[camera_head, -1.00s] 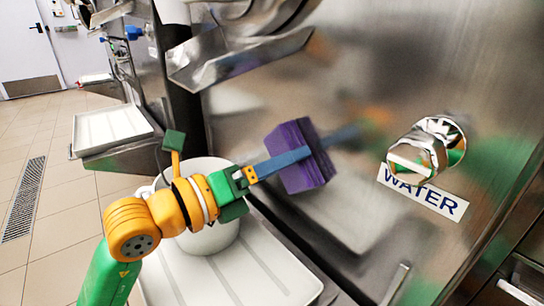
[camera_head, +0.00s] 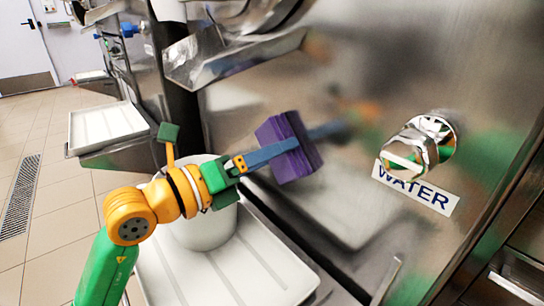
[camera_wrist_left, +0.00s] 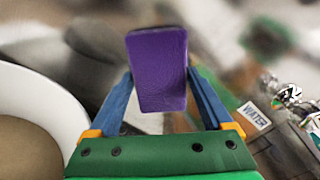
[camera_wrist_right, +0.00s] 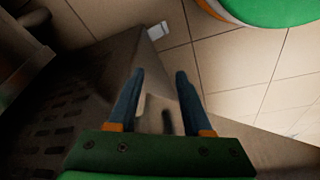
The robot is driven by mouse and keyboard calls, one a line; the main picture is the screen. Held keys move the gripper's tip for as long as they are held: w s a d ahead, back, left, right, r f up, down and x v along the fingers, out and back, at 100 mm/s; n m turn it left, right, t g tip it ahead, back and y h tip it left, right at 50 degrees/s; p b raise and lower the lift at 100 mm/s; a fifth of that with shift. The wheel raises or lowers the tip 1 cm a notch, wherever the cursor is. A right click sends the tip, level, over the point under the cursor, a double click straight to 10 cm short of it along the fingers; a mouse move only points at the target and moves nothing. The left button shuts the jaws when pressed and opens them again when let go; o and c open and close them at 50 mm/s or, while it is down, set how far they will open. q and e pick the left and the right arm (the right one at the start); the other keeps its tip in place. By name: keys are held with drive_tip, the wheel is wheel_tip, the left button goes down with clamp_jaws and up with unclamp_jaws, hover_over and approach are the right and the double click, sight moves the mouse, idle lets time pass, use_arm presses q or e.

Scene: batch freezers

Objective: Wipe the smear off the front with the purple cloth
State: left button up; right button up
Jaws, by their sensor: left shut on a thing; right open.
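The purple cloth (camera_head: 288,148) is a thick folded pad. My left gripper (camera_head: 272,154) is shut on it, with a blue finger on each side. In the left wrist view the cloth (camera_wrist_left: 158,68) stands out beyond the fingers. It is in front of the steel machine front (camera_head: 350,60); I cannot tell whether it touches the metal. Blurred green and orange-brown patches on the front look like reflections, and I cannot make out the smear among them. My right gripper (camera_wrist_right: 160,78) is open and empty, above the floor beside a dark slotted surface.
A steel knob (camera_head: 420,145) sticks out of the front above a WATER label (camera_head: 415,187), right of the cloth. A steel chute (camera_head: 230,55) juts out at upper left. A white bucket (camera_head: 205,225) stands on a white tray (camera_head: 265,270) below my left arm.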

use_arm(q)
drive_tip(key=shift+b+v, duration=0.4)
drive_tip(key=shift+v, duration=2.45)
drive_tip(key=shift+a+f, duration=0.1)
drive_tip(key=shift+a, duration=0.05)
drive_tip(key=v, duration=0.2)
drive_tip(key=shift+s+a+b, duration=0.3)
drive_tip(key=shift+b, duration=0.1)
